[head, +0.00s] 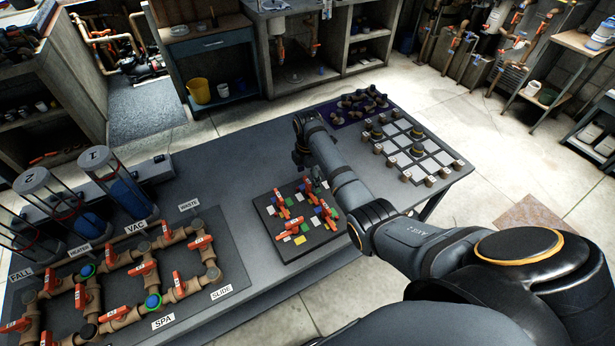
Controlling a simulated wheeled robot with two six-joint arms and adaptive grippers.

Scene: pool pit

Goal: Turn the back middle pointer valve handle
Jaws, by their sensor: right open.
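A dark square board (270,222) lies on the grey table, with several red pointer valve handles and small coloured squares on it. A red handle (300,188) shows near the middle of the board's back edge, close to my gripper. Another red handle (279,197) sits at the back left. My left gripper is not in view.
Brown pipework with red valve handles (144,268) fills the table's left, with clear cylinders (125,185) behind it. A grid board with pegs (418,150) and a purple tray of dark pieces (330,117) lie at the back right. Bare table (225,180) lies left of the dark board.

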